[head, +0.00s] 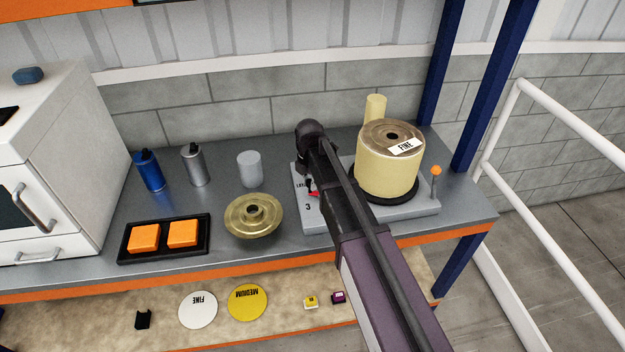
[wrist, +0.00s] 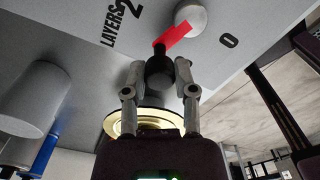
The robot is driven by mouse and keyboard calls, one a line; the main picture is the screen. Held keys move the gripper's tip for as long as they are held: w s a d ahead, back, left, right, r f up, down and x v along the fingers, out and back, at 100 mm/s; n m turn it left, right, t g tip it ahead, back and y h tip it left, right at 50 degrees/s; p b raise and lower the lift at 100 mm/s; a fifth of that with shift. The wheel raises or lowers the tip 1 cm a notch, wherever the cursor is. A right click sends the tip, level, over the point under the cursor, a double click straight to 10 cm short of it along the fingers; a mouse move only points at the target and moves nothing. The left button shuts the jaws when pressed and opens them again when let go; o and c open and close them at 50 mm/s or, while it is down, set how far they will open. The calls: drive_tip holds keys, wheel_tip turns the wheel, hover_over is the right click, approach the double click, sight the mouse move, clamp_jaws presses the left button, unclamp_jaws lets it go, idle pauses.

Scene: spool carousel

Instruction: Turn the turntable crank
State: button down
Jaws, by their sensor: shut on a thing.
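The turntable (head: 433,208) is a grey base at the bench's right end. A cream spool marked FINE (head: 372,172) stands upright on its black disc. A red pointer or crank arm (head: 314,194) shows beside my arm, near a printed 3. In the wrist view, the red bar (wrist: 173,36) runs from a pale round hub (wrist: 190,17) to a black knob (wrist: 160,68). My gripper (wrist: 160,76) is shut on this black knob, one finger on each side. In the head view my arm hides most of the crank and the gripper.
A brass flanged disc (head: 240,222), a grey cylinder (head: 250,168), two bottles and a black tray (head: 165,251) with orange blocks lie to the left. An orange-tipped post (head: 435,172) stands right of the spool. Blue rack posts and a white rail (head: 560,130) bound the right side.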

drive_tip(key=n, duration=0.1)
drive_tip(key=s+n, duration=0.1)
drive_tip(key=n, duration=0.1)
drive_tip(key=s+n, duration=0.1)
drive_tip(key=n, duration=0.1)
drive_tip(key=shift+d, duration=0.35)
drive_tip(key=shift+s+d+n, duration=0.2)
drive_tip(key=shift+n, duration=0.7)
drive_tip(key=shift+s+d+n, duration=0.15)
drive_tip(key=shift+n, duration=0.75)
drive_tip(key=shift+c, duration=2.1)
unclamp_jaws()
drive_tip(key=shift+w, duration=0.1)
